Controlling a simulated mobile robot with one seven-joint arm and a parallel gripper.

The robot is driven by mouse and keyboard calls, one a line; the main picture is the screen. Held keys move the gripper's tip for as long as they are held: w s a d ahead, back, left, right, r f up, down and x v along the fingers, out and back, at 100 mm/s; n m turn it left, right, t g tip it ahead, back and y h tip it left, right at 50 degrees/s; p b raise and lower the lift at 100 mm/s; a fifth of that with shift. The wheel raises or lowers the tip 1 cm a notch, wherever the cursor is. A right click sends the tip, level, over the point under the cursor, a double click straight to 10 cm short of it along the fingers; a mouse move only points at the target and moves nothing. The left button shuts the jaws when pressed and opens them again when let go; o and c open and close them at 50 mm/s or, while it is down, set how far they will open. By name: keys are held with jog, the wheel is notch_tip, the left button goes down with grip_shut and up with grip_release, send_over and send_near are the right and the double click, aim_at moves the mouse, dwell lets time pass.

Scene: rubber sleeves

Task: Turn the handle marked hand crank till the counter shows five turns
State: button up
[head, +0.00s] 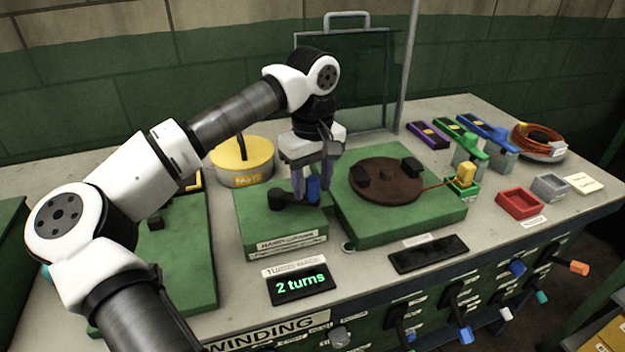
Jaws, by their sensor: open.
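The hand crank is a dark arm (282,198) with an upright blue handle (313,188), on a green block with a label reading roughly "HAND CRANK" (292,245). My gripper (312,187) points down at the blue handle, with one finger on its left and the other at its right or behind it. The jaws are open; whether a finger touches the handle I cannot tell. The counter (301,284) in front of the block shows "2 turns" in green digits.
A brown round turntable (386,181) with dark blocks stands on a green base close to the right. A yellow-topped round tin (243,161) is behind left. A red tray (519,203) and several coloured tools lie farther right. A dark pad (428,254) lies in front.

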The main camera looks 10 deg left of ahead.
notch_tip(320, 180, up, 14)
jog(key=shift+f+b, duration=0.2)
jog(key=shift+b, duration=0.15)
jog(key=shift+d, duration=0.1)
dwell(2.4)
